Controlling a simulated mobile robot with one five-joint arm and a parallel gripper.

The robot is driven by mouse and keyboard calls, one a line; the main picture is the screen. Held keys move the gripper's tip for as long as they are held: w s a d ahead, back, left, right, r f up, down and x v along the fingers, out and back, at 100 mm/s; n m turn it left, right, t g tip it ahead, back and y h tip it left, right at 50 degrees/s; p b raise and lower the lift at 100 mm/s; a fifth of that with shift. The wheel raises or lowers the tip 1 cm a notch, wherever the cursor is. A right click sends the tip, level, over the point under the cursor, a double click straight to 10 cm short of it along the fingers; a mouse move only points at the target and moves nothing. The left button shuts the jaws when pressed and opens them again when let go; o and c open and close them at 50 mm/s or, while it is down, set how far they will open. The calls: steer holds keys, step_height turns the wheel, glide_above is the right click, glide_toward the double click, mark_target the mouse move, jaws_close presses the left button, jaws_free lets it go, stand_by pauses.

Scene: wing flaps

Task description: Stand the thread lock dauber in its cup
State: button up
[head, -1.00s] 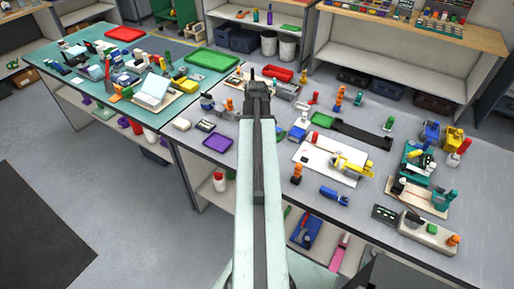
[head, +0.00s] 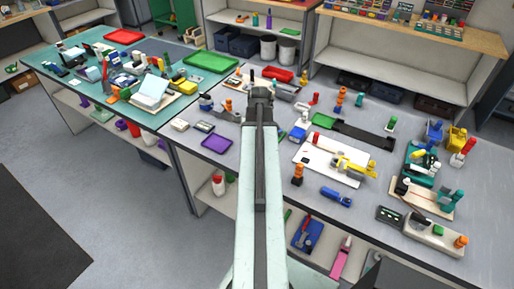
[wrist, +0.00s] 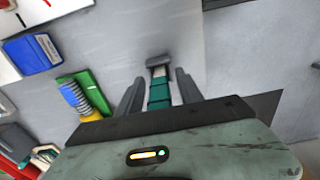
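My gripper (wrist: 160,90) points down over the grey bench in the wrist view, with its two dark fingers apart. Between them shows a slim teal piece with a pale band and a grey, flat end (wrist: 158,60). It may be the thread lock dauber, but I cannot tell for sure. Narrow gaps seem to show between it and both fingers. In the head view my gripper (head: 259,88) is over the far part of the grey bench, and its fingers are too small to read. I cannot pick out the dauber's cup with certainty.
In the wrist view, a green holder (wrist: 98,92) with a blue and yellow piece and a blue box (wrist: 31,53) lie left of my gripper. In the head view, a purple tray (head: 218,144) and a white board (head: 312,155) lie nearer.

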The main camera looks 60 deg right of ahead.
steer(key=r+p, duration=1.2)
steer(key=shift+s+r, duration=0.2)
steer(key=shift+r, duration=0.05)
steer(key=shift+f, duration=0.1)
steer(key=w+a, duration=1.8)
steer(key=a, duration=0.5)
steer(key=w+a, duration=0.2)
steer(key=a, duration=1.1)
steer(key=w+a, duration=0.2)
steer(key=a, duration=1.2)
steer(key=shift+w, duration=0.2)
